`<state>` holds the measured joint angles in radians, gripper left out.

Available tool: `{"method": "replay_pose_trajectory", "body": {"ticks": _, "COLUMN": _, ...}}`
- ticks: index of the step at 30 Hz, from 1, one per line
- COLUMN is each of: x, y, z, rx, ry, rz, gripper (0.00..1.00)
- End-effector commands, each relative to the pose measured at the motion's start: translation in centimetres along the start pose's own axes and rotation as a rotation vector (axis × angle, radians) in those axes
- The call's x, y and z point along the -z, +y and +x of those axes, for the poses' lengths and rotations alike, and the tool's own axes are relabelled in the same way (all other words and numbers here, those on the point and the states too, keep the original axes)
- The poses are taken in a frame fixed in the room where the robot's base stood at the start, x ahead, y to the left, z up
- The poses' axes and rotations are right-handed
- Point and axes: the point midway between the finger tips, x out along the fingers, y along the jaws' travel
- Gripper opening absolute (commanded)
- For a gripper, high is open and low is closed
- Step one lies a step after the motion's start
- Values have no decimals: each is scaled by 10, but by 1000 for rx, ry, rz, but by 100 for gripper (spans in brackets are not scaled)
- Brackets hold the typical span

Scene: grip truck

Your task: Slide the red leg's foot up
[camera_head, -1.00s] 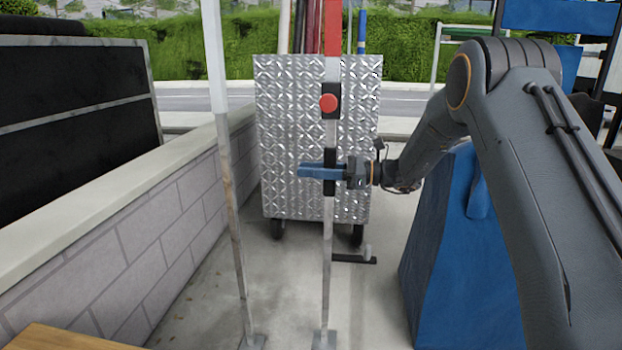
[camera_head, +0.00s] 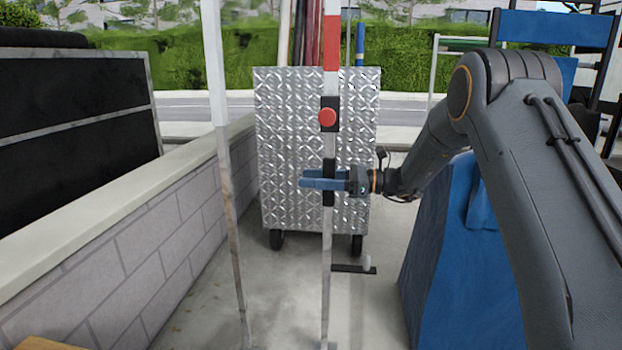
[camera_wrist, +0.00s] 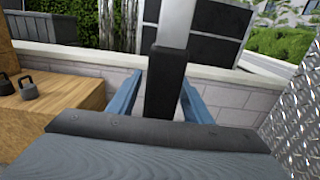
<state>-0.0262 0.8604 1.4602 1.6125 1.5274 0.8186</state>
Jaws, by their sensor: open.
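The red leg (camera_head: 331,50) is a red and white upright pole in the head view, with a thin grey lower section (camera_head: 327,270) running down to the ground. A black block with a red round button (camera_head: 327,117) sits on it. Below that is a black grip piece (camera_head: 329,168) on the pole. My gripper (camera_head: 322,184) is at this black piece, its blue fingers pointing left. In the wrist view the black piece (camera_wrist: 164,85) stands upright between the two open blue fingers (camera_wrist: 160,97), with gaps visible on both sides. The foot's base is at the picture's bottom edge.
A second white and grey pole (camera_head: 228,180) stands to the left. A diamond-plate metal cart (camera_head: 285,150) is behind. A low block wall (camera_head: 130,225) runs along the left. A blue panel (camera_head: 440,250) stands at right. Wooden boxes (camera_wrist: 75,98) show in the wrist view.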

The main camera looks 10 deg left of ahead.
Motion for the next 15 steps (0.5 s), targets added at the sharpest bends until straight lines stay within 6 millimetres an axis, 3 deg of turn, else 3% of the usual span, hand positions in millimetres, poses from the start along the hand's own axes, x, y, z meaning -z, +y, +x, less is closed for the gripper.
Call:
{"method": "replay_pose_trajectory", "body": {"ticks": 9, "x": -1, "y": 0, "z": -52, "rx": 2, "ry": -1, "rz": -1, "gripper": 45}}
{"method": "replay_pose_trajectory", "body": {"ticks": 15, "x": -1, "y": 0, "z": -68, "rx": 2, "ry": -1, "rz": -1, "gripper": 45}}
